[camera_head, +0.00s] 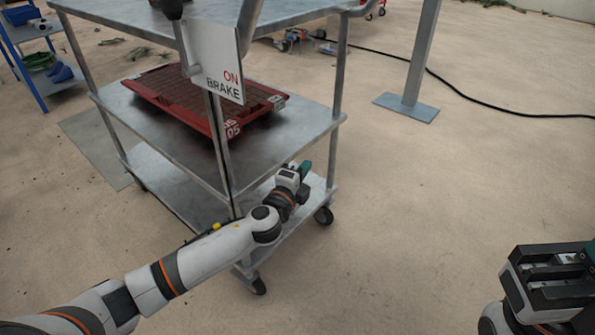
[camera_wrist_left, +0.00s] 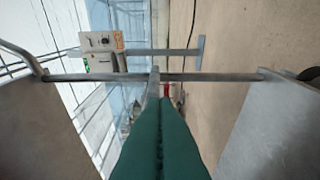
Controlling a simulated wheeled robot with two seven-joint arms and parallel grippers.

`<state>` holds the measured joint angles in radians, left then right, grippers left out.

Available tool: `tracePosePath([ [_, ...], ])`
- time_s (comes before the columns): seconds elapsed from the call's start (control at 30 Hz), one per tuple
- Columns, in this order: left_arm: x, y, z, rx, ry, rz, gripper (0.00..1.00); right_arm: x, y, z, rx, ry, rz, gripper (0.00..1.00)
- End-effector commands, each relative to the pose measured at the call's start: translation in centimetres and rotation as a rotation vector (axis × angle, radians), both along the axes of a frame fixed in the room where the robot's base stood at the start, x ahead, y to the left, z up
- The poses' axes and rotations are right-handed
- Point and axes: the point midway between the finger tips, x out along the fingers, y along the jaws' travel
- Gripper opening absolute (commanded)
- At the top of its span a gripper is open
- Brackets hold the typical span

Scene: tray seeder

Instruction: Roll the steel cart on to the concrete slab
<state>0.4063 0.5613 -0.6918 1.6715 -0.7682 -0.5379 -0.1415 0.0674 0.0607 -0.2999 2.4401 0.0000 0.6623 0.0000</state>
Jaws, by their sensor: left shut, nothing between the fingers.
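The steel cart (camera_head: 300,118) stands in front of me with a top and two lower shelves on caster wheels. My left gripper (camera_head: 305,168) is shut and empty at the cart's near right side, between shelf levels. In the left wrist view its teal fingers (camera_wrist_left: 160,118) point towards a metal bar (camera_wrist_left: 210,77) of the cart; I cannot tell whether they touch it. My right gripper (camera_head: 548,275) is at the lower right, away from the cart; its fingertips are mostly out of frame. A flat grey slab (camera_head: 88,140) lies left of the cart, partly hidden by it.
A red tray (camera_head: 178,90) lies on the middle shelf. A blue-framed rack (camera_head: 33,85) stands at the far left. A grey post with a foot plate (camera_head: 407,107) and a black cable (camera_head: 480,105) are at the back right. The sandy floor right of the cart is clear.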

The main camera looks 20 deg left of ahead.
Motion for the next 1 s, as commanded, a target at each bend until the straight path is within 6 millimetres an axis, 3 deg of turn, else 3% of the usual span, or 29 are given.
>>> tracePosePath([
  [0.2,0.6,1.7,-0.1,-0.001,-0.001,-0.003,0.0,-0.2,0.1,0.3,-0.002,-0.026,-0.001,0.0],
  [0.67,0.9,2.5,0.0,-0.001,0.0,0.0,0.0,-0.2,0.1,0.4,-0.002,-0.026,-0.001,0.0],
  [0.77,1.6,4.5,-0.1,0.002,0.001,0.005,0.0,-0.2,0.1,0.2,-0.003,-0.025,-0.001,0.0],
  [1.0,4.1,11.8,0.1,0.006,-0.002,0.019,0.0,-0.2,0.2,0.3,-0.007,-0.036,-0.003,0.0],
])
